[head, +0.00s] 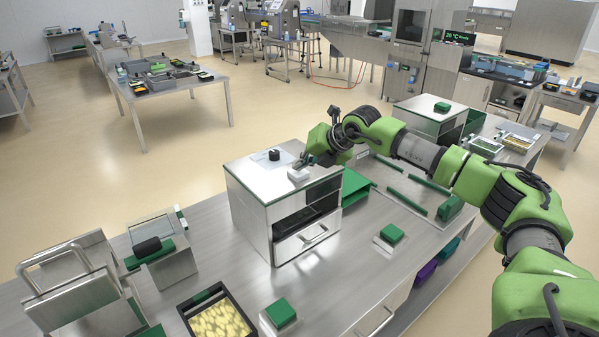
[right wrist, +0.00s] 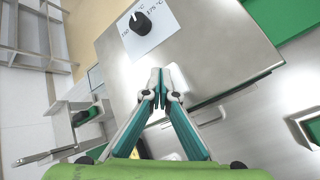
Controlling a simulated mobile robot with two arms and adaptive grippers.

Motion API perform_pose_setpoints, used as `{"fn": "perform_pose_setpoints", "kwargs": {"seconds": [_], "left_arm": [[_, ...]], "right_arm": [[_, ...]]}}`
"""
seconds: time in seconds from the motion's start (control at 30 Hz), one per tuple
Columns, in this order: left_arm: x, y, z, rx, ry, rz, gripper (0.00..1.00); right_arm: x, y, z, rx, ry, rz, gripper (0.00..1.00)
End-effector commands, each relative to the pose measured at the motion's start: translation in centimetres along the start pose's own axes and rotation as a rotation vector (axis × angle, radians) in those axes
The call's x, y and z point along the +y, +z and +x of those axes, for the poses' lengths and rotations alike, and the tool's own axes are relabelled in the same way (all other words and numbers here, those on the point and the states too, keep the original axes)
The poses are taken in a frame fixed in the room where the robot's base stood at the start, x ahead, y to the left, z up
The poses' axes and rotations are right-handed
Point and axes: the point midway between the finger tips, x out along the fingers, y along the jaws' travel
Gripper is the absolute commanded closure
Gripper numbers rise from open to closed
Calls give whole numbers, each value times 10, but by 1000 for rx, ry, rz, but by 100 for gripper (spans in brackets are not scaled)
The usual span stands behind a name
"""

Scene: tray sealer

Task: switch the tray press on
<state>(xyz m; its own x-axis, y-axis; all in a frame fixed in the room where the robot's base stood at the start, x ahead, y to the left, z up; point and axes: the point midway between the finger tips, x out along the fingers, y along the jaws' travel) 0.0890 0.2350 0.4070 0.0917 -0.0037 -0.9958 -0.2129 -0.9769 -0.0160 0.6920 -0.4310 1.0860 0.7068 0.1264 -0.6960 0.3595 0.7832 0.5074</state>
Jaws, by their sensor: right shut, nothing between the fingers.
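The tray press (head: 262,205) is a steel box with green edging on the bench, and its top also fills much of the right wrist view (right wrist: 215,50). On top are a black knob (head: 274,155) on a white printed card and a small white block (head: 298,174), which looks like the switch. The knob and card show in the right wrist view (right wrist: 142,24) with temperature marks. My right gripper (head: 305,161) is over the top, close to the white block; its fingertips (right wrist: 161,73) are together and empty. Contact with the block cannot be told. My left gripper is not in view.
A tray of yellow pieces (head: 218,321) and green blocks (head: 281,313) (head: 392,233) are on the bench in front. A hinged steel device (head: 75,285) stands at left. Green rails (head: 400,199) lie to the right. Bare bench shows around (head: 335,275).

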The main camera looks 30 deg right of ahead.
Motion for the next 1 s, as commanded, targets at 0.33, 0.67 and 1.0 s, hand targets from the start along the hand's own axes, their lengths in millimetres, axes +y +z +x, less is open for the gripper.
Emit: {"fn": "perform_pose_setpoints", "kwargs": {"seconds": [0.33, 0.67, 1.0], "left_arm": [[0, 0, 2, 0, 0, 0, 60], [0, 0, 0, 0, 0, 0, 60], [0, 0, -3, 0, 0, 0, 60]], "right_arm": [[-2, -2, 2, 3, -1, 0, 100], [1, 0, -1, 3, -1, 0, 100], [4, 4, -5, 2, -1, 0, 100]]}}
